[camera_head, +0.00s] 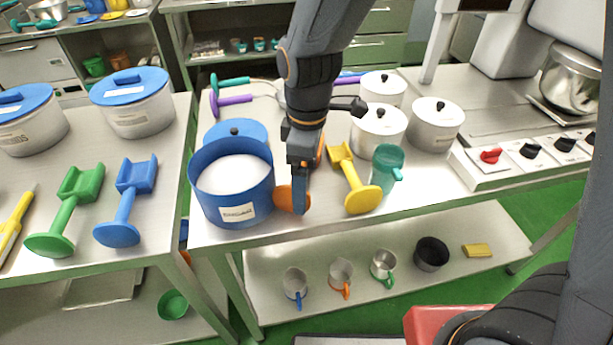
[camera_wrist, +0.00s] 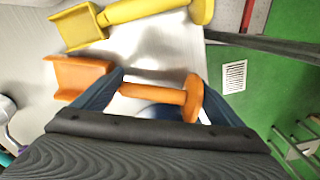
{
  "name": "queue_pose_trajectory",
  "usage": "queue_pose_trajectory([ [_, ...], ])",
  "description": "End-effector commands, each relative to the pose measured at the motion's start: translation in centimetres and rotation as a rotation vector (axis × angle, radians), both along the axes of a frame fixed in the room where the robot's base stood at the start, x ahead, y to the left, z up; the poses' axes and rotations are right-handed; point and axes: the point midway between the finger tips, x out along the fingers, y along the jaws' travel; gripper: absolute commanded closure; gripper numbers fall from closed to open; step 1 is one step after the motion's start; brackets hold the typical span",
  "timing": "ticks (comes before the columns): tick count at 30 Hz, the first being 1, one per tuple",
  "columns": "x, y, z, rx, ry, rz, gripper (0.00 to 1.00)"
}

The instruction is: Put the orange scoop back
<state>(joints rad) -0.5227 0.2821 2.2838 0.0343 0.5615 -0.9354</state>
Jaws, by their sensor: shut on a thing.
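The orange scoop (camera_head: 284,198) is on the right of the blue pot, between it and the yellow scoop, near the table's front edge. Much of it is hidden behind my gripper (camera_head: 301,190) in the head view. In the wrist view the orange scoop (camera_wrist: 78,78) shows its open head at left, its handle across the middle and its round end disc at right. My gripper (camera_wrist: 157,90) is shut on its handle, pointing down. I cannot tell whether the scoop touches the table.
The blue pot (camera_head: 231,205) holds white powder; its blue lid (camera_head: 236,131) lies behind it. The yellow scoop (camera_head: 357,185) and a green jug (camera_head: 388,168) stand close on the right. Green (camera_head: 65,215) and blue scoops (camera_head: 128,205) lie on the left table.

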Motion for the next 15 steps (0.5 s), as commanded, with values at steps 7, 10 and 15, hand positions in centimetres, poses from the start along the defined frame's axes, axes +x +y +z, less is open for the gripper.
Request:
queue_pose_trajectory([
  [7, 0.03, 0.01, -0.22, 0.001, -0.001, 0.000, 0.34],
  [10, 0.03, 0.01, -0.33, 0.001, -0.001, 0.000, 0.34],
  [15, 0.02, 0.01, -0.49, 0.000, -0.001, 0.000, 0.00],
])
